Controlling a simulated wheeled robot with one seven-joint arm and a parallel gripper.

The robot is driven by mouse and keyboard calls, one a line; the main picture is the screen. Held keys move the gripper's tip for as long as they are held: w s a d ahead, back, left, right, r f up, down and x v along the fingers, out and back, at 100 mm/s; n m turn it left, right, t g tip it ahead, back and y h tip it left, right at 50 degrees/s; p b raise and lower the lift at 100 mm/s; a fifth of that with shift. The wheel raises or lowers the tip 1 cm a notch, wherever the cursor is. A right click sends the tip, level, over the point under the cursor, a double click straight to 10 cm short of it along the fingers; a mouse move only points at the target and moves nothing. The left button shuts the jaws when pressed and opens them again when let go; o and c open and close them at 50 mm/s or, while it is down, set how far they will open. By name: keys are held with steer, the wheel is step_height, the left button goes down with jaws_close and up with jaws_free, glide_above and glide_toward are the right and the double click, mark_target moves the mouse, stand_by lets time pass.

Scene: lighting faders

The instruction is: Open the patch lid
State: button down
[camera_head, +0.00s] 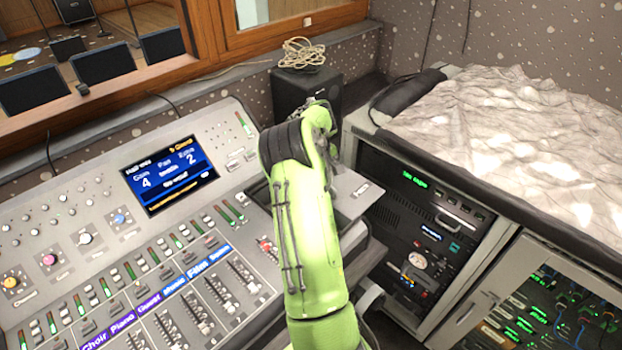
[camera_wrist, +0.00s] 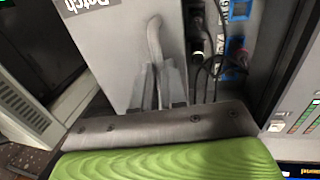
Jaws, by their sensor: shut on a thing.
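The patch lid (camera_wrist: 112,55) is a grey panel with the white word "Patch" in the wrist view. It also shows beside my green arm in the head view (camera_head: 350,193). A curved grey handle (camera_wrist: 155,40) stands on the lid near its right edge. My gripper (camera_wrist: 160,75) is shut on this handle, its fingers on the handle's near end. To the right of the lid, cables and blue jacks (camera_wrist: 238,50) show in a dark recess, so the lid does not fully cover it. In the head view my arm hides the fingers and the handle.
The mixing desk (camera_head: 120,235) with faders and a blue screen (camera_head: 170,175) lies to the left. A black speaker (camera_head: 300,90) with a coiled cable stands behind my arm. An equipment rack (camera_head: 425,240) stands to the right, under a crumpled grey cover (camera_head: 520,130).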

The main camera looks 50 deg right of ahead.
steer(key=shift+d, duration=0.35)
steer(key=shift+a+r, duration=0.1)
steer(key=shift+a, duration=0.2)
steer(key=c, duration=1.2)
jaws_free()
steer(key=a+r, duration=0.1)
steer(key=r, duration=0.4)
steer(key=a+r+p, duration=0.1)
steer(key=r, duration=0.4)
steer(key=a+r+p, duration=0.1)
steer(key=r, duration=0.4)
steer(key=shift+w+r, duration=0.15)
steer(key=shift+r, duration=0.05)
